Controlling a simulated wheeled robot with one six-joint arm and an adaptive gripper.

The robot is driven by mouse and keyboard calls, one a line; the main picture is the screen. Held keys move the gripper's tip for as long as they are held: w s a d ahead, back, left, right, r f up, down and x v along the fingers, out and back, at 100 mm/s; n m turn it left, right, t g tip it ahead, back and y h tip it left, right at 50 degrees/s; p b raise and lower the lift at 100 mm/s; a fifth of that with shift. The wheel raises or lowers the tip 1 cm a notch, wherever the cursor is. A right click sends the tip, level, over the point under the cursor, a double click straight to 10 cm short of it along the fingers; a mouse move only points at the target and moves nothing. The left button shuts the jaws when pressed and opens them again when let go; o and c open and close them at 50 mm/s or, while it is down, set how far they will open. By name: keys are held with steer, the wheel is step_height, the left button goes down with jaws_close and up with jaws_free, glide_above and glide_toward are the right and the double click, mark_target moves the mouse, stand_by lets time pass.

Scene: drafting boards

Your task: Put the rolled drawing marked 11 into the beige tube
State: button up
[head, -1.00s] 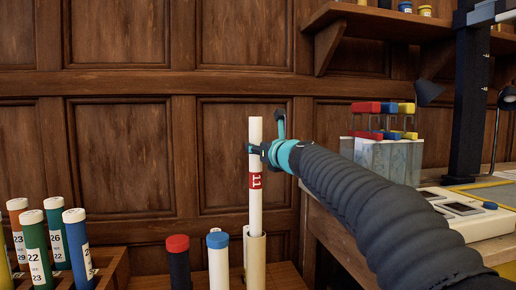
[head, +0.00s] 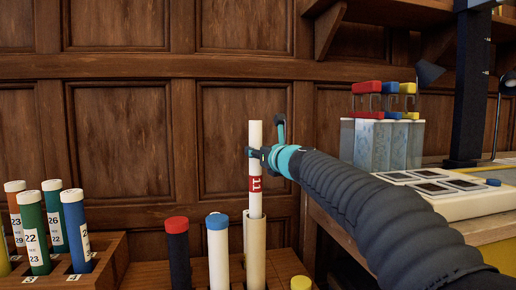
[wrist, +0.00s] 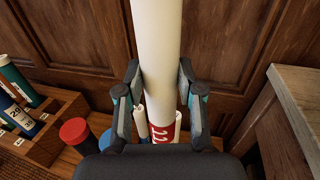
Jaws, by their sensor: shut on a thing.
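The rolled drawing marked 11 (head: 255,205) is a long white roll with a red label band. It stands upright with its lower end inside the open top of the beige tube (head: 255,258). The label is a little above the tube's rim. My gripper (head: 256,154) is shut on the drawing above the label. In the wrist view the roll (wrist: 158,40) passes between the two fingers of my gripper (wrist: 162,100), with the red label below them. The tube's lower part and the drawing's lower end are hidden.
A red-capped dark tube (head: 177,242) and a blue-capped white tube (head: 217,250) stand left of the beige tube. A yellow cap (head: 300,283) shows at right. Several numbered tubes stand in a wooden rack (head: 105,268) at far left. A bench with a white device (head: 450,196) is at right.

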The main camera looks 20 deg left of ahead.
steer(key=shift+f, duration=3.35)
steer(key=o, duration=1.2)
glide_toward(259, 175)
steer(key=shift+v, duration=0.9)
steer(key=shift+a+r, duration=0.1)
